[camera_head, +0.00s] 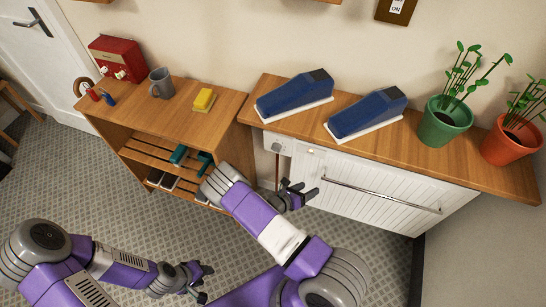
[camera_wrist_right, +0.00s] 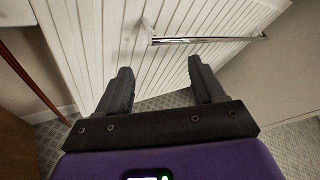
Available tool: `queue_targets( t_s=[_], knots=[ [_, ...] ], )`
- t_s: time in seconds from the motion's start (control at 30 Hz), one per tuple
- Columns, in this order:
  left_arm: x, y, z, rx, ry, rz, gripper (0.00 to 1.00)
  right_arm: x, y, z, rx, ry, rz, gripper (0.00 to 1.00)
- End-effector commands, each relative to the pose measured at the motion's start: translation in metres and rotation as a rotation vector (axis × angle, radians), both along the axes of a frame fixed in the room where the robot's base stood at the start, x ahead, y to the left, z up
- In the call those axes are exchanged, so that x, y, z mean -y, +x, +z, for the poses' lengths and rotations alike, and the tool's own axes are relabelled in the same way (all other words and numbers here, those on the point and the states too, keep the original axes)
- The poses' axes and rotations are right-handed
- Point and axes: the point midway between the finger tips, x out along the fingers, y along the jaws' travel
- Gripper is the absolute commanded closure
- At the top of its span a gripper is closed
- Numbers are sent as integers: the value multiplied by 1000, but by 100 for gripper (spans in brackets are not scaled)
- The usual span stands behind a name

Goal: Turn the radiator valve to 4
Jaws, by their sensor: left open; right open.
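The white ribbed radiator (camera_head: 345,185) stands under a wooden shelf, with a metal rail across its front. A small pale grey knob (camera_head: 277,147), which looks like the valve, sits at its upper left end. Its marks are too small to read. My right gripper (camera_head: 305,194) is open and empty, below and right of the knob, in front of the radiator. In the right wrist view the open fingers (camera_wrist_right: 161,85) point at the ribbed front (camera_wrist_right: 180,70), and the knob is not seen. My left gripper (camera_head: 204,284) is open and empty, low over the floor.
The metal rail (camera_head: 380,195) juts out near my right gripper. The wooden shelf (camera_head: 430,165) overhangs the radiator, bearing two blue objects (camera_head: 294,94) (camera_head: 367,111) and two potted plants (camera_head: 445,122) (camera_head: 513,140). A wooden cabinet (camera_head: 190,120) stands left of the knob. Floor in front is clear.

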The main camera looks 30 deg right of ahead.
Motion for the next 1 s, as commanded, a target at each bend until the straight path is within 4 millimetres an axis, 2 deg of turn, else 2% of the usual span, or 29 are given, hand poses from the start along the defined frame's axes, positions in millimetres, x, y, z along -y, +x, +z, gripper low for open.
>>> queue_targets(
  t_s=[0.03,0.1,0.2,0.3,0.4,0.47,0.8,1.0],
  knots=[
    [0,0,-8,0,0,0,57,-6,32,-1,-35,-82,155,32],
    [0,0,-13,0,0,0,57,-19,71,4,-73,-191,345,32],
    [0,0,-18,0,0,0,57,-42,112,10,-104,-313,550,32],
    [0,0,-20,0,0,0,57,-61,134,13,-117,-389,671,32],
    [0,0,-22,0,0,0,57,-67,146,15,-118,-422,723,32],
    [0,0,-24,0,0,0,57,-65,151,15,-119,-427,731,32],
    [0,0,-38,0,0,0,57,-29,188,14,-120,-423,727,32],
    [0,0,-41,0,0,0,57,-20,199,15,-120,-422,728,32]
  ],
)
